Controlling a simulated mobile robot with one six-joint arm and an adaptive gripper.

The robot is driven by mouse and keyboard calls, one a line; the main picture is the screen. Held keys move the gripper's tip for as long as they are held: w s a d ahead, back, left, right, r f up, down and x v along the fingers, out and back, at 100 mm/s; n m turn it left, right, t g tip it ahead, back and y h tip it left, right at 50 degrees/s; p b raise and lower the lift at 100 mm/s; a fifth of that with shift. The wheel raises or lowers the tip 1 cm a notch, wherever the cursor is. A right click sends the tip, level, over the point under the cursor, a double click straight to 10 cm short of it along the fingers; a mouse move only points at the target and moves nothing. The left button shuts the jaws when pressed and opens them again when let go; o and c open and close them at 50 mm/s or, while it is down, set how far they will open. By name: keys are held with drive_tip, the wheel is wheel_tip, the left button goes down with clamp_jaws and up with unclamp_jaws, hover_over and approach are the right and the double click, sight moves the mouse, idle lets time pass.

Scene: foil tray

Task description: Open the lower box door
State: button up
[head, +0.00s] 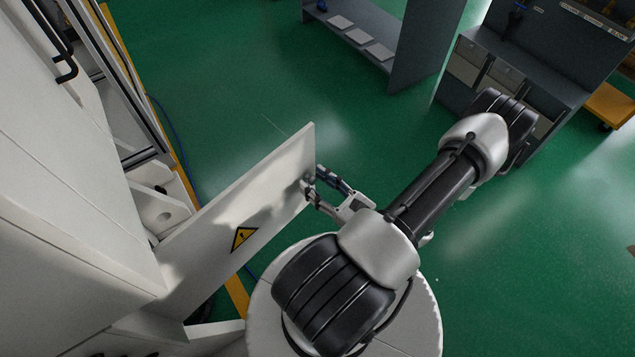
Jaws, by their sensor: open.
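The lower box door (215,245) is a pale panel with a yellow warning triangle. It stands swung out from the white machine body, with a dark gap and inner parts showing behind it. My gripper (311,182) is at the door's outer end, with its fingers around or beside a small knob or latch (306,186) there. The fingers are apart. I cannot tell whether they touch the knob.
The white machine (70,190) fills the left side, with a black handle (66,68) higher up. Grey shelving (375,40) and a grey cabinet (520,75) stand at the back. Green floor (240,60) between them is clear. A blue cable runs beside the machine.

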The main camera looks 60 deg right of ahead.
drive_tip(key=v, duration=0.7)
drive_tip(key=shift+s, duration=0.3)
drive_tip(key=shift+w+a, duration=0.1)
drive_tip(key=shift+a, duration=0.05)
idle(0.3)
